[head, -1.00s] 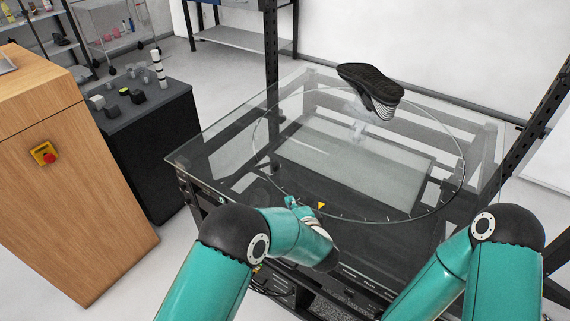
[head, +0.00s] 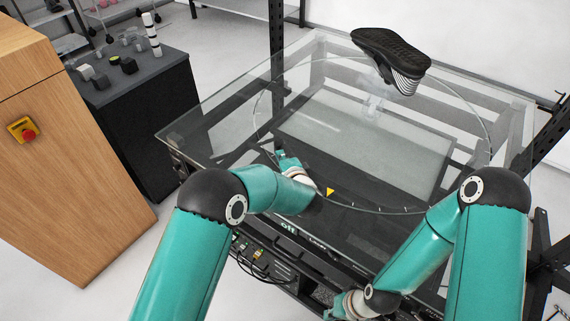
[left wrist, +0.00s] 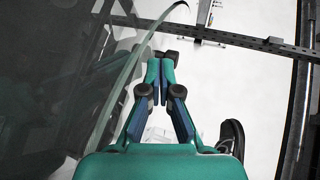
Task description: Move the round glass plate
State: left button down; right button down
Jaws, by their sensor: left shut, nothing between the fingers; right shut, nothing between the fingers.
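The round glass plate (head: 335,130) lies on a square glass-topped table in the head view, its thin rim marked with small ticks at the front. A black shoe (head: 392,55) rests on a clear stand (head: 374,98) on the plate. My left gripper (head: 280,153) is at the plate's front-left rim, shut and empty. In the left wrist view its closed fingers (left wrist: 160,60) point along the curved glass edge (left wrist: 130,75); I cannot tell whether they touch it. My right gripper (head: 328,314) is low at the bottom edge, partly cut off, below the table's front.
A yellow triangle marker (head: 329,191) sits at the table's front by the rim. A wooden cabinet (head: 70,150) with a red button and a dark cabinet (head: 150,120) with small objects stand left. Black posts rise at the table's corners.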

pick_arm(q)
jog(key=shift+w+f, duration=0.1)
jog(key=shift+w, duration=0.5)
